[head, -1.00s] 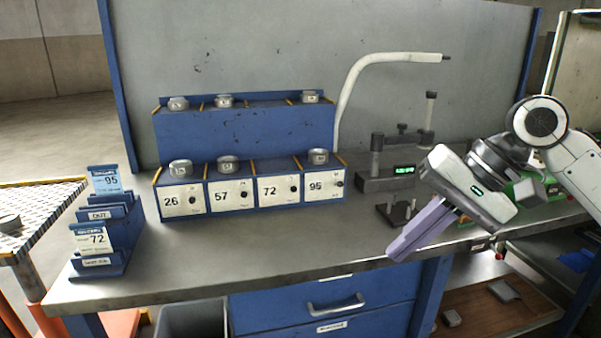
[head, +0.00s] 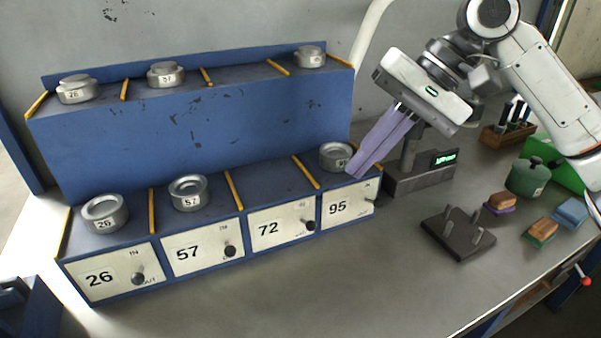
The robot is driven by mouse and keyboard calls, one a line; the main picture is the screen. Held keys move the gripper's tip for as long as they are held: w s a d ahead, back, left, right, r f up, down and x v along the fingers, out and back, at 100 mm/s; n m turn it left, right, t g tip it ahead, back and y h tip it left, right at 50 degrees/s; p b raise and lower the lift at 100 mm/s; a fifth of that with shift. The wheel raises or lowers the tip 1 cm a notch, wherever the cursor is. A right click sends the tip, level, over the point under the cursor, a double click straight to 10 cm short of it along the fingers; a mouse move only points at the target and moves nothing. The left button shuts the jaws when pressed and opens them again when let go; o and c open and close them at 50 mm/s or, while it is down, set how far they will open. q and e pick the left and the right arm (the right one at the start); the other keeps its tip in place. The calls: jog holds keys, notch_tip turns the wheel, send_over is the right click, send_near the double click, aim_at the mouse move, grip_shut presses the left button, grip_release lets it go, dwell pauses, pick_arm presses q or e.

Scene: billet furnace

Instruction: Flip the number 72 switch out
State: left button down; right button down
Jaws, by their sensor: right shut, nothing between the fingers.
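The number 72 panel (head: 270,229) is a white plate on the front of the blue rack, between the 57 and 95 panels. Its black switch knob (head: 310,226) sits at the plate's right, below a small "IN" label. I cannot tell its setting for sure. My right gripper (head: 358,172) is shut and empty, its long lilac fingers slanting down to the left. The fingertips show by the 95 bay, above and right of the 72 knob and apart from it. My left gripper is out of view.
Panels 26 (head: 98,279), 57 (head: 192,254) and 95 (head: 338,209) have similar knobs. Metal weights stand on the blue rack (head: 200,140); the 72 bay's top is empty. A pegged dark block (head: 458,236) stands at right. The bench before the panels is clear.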

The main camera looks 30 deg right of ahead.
aim_at(307, 223)
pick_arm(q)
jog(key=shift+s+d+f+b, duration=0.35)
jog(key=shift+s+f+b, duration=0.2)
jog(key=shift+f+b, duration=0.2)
pick_arm(e)
jog(key=x, duration=1)
jog(key=shift+s, duration=0.15)
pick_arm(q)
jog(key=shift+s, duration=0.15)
pick_arm(e)
jog(key=shift+r, duration=0.1)
